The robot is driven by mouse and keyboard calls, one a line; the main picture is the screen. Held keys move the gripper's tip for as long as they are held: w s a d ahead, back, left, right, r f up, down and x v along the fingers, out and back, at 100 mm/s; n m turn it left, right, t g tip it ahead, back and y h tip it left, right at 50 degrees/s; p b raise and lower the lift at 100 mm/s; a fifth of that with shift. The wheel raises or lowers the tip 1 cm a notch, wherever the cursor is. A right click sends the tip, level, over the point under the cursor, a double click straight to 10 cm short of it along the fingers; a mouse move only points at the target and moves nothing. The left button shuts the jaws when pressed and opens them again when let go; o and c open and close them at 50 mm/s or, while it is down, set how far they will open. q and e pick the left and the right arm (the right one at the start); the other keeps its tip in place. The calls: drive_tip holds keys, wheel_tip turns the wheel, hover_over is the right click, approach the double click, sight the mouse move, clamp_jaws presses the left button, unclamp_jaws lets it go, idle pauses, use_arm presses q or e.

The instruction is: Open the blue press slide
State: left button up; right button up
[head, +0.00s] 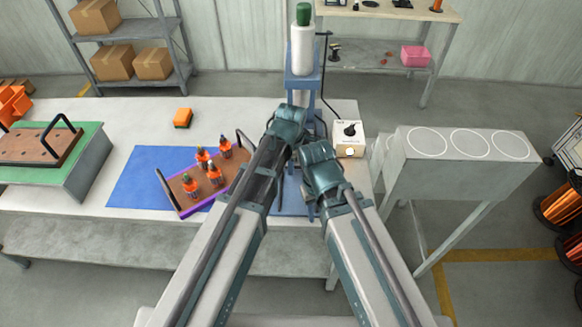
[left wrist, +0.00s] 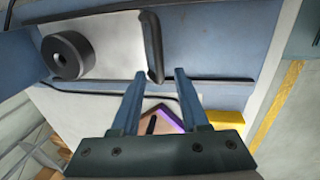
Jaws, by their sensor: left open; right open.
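The blue press (head: 303,84) stands at the back of the table, with a white cylinder and green cap on top. My arms hide much of its lower part in the head view. In the left wrist view a pale plate (left wrist: 112,42) with a round black knob (left wrist: 67,56) and an upright black handle bar (left wrist: 152,45) shows against blue press parts. My left gripper (left wrist: 160,76) is open, its fingertips close below the bar's lower end; I cannot tell if they touch. My right gripper (head: 310,205) is open and seen only partly beside the left arm.
A purple-edged tray (head: 177,203) with several orange parts lies on a blue mat (head: 128,186). A white control box (head: 349,138) with a black knob sits right of the press. A grey stand (head: 470,165) is at right.

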use_arm(q)
clamp_jaws()
idle(1.4)
